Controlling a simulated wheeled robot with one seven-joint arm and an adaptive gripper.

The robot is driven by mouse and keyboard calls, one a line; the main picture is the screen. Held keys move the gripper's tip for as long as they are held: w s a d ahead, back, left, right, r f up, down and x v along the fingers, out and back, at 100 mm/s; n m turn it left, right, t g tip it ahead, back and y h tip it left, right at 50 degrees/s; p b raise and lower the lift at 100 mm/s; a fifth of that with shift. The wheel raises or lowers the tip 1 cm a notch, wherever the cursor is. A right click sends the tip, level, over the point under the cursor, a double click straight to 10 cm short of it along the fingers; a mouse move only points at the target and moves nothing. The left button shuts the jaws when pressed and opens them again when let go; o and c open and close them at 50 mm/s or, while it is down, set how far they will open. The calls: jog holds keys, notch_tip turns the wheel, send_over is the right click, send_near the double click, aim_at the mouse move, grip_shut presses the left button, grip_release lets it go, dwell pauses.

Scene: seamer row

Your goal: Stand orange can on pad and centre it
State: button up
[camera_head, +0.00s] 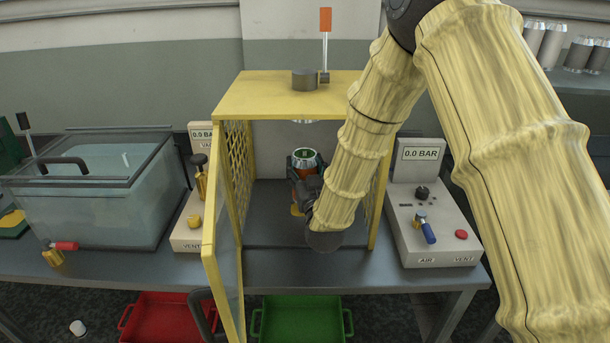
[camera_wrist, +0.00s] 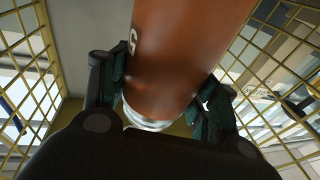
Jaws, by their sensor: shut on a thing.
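The orange can (camera_head: 305,172) is upright inside the yellow guarded cabinet (camera_head: 300,96), with its silver and green top showing. In the wrist view the orange can (camera_wrist: 185,55) fills the upper middle, its silver bottom rim visible. My gripper (camera_head: 304,166) is shut on the can, with dark pads on both sides of it; the pads also show in the wrist view (camera_wrist: 162,92). My arm hides part of the can and the cabinet floor. The pad cannot be clearly made out, and whether the can touches it cannot be told.
The cabinet's yellow door (camera_head: 227,260) stands open at the left front, and mesh walls flank my gripper. A water tank (camera_head: 100,190) stands left. A control box (camera_head: 430,215) stands right. Red (camera_head: 165,318) and green (camera_head: 300,320) trays lie below.

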jog(key=shift+f, duration=1.3)
jog(key=shift+f, duration=0.2)
jog(key=o, duration=1.4)
jog(key=shift+o, duration=0.2)
jog(key=shift+s+r, duration=0.1)
jog(key=shift+s, duration=0.05)
jog(key=b+v, duration=0.1)
jog(key=v, duration=1)
jog(key=shift+s+d, duration=0.15)
jog(key=shift+s, duration=0.2)
